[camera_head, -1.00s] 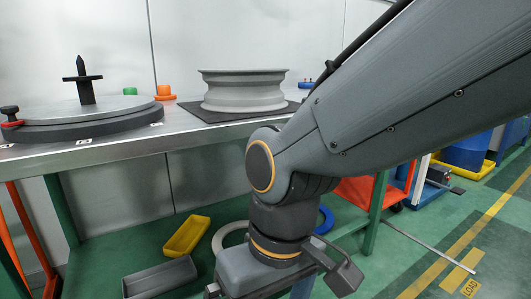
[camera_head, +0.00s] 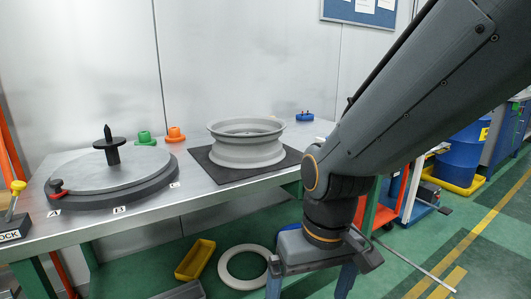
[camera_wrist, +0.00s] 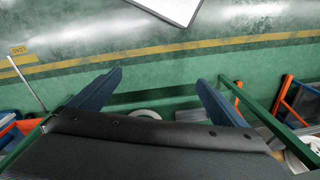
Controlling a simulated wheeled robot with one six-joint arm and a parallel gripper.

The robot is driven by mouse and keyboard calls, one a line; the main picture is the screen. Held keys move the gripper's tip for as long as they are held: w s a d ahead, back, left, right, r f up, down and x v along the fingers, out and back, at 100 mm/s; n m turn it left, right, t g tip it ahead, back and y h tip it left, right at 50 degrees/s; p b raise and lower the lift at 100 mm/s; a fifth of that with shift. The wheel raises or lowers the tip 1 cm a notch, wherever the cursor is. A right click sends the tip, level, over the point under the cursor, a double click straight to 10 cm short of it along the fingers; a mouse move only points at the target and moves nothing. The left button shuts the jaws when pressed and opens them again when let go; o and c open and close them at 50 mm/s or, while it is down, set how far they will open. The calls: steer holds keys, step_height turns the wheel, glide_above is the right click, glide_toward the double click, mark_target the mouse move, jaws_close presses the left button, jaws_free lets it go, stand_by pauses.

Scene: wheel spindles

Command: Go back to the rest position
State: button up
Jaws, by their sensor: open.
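My gripper (camera_head: 312,284) hangs in front of the bench at the lower middle of the head view, fingers pointing down. In the wrist view its two blue fingers (camera_wrist: 160,88) are wide apart with nothing between them, over the green floor. A grey wheel rim (camera_head: 247,144) sits on a dark mat (camera_head: 213,172) on the bench, left of my arm and apart from it. A round grey turntable (camera_head: 85,183) with an upright black spindle (camera_head: 108,146) stands at the bench's left.
The metal bench (camera_head: 200,196) has a green piece (camera_head: 145,138) and an orange piece (camera_head: 176,134) at the back. Below lie a yellow bin (camera_head: 195,260) and a pale ring (camera_head: 245,264). A blue drum (camera_head: 460,153) stands at right. Green floor (camera_head: 480,270) is open at right.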

steer(key=s+d+r+m+p, duration=0.2)
steer(key=d+r+m+p, duration=0.1)
steer(key=d+r+p, duration=0.8)
steer(key=shift+s+d+r+h+p, duration=0.3)
steer(key=shift+r+p, duration=1.4)
steer(key=shift+p, duration=1.6)
steer(key=shift+w, duration=0.1)
